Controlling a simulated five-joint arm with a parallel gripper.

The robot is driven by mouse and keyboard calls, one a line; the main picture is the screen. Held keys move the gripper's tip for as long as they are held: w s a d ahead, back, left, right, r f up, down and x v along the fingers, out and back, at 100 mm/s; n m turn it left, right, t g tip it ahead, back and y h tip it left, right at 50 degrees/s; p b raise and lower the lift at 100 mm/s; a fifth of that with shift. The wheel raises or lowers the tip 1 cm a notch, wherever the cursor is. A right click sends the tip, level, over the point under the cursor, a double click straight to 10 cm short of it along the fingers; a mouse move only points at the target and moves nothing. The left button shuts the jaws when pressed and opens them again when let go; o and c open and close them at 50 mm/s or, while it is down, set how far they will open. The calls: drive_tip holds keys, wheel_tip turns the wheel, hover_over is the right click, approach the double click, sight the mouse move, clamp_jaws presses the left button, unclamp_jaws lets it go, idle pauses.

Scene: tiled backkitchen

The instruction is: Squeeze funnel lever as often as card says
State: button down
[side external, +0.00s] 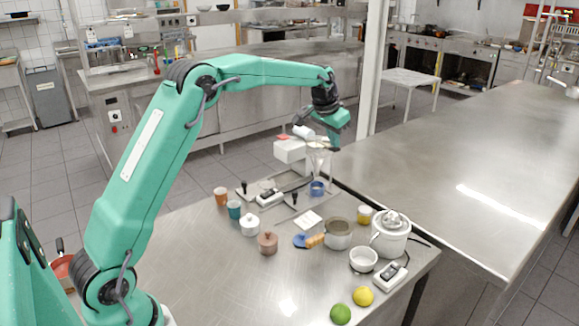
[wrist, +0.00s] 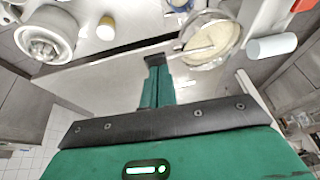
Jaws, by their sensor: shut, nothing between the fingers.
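The clear funnel (side external: 319,158) is held on a stand with a white block (side external: 289,151). A blue cup (side external: 317,188) is below it. In the wrist view the funnel (wrist: 212,42) holds pale contents. A white cylinder (side external: 303,131), perhaps the lever's grip, sticks out beside the funnel; it also shows in the wrist view (wrist: 272,47). My gripper (side external: 335,146) is shut and empty, just above and beside the funnel; its closed fingers (wrist: 156,65) are left of the funnel in the wrist view. A small white card (side external: 308,220) lies on the table; its marks are too small to read.
A white pot-like appliance (side external: 390,238), a grey pot (side external: 338,234), a white bowl (side external: 363,259), a lemon (side external: 362,296) and a lime (side external: 340,314) stand at the right front. Small jars (side external: 250,224) stand at left. The front middle of the steel table is clear.

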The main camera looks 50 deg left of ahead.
drive_tip(key=shift+r, duration=1.6)
wheel_tip(320, 180, up, 5)
drive_tip(key=shift+f, duration=0.2)
drive_tip(key=shift+f, duration=0.1)
drive_tip(key=shift+f, duration=3.2)
drive_tip(key=shift+f, duration=1.25)
drive_tip(key=shift+r, duration=2.25)
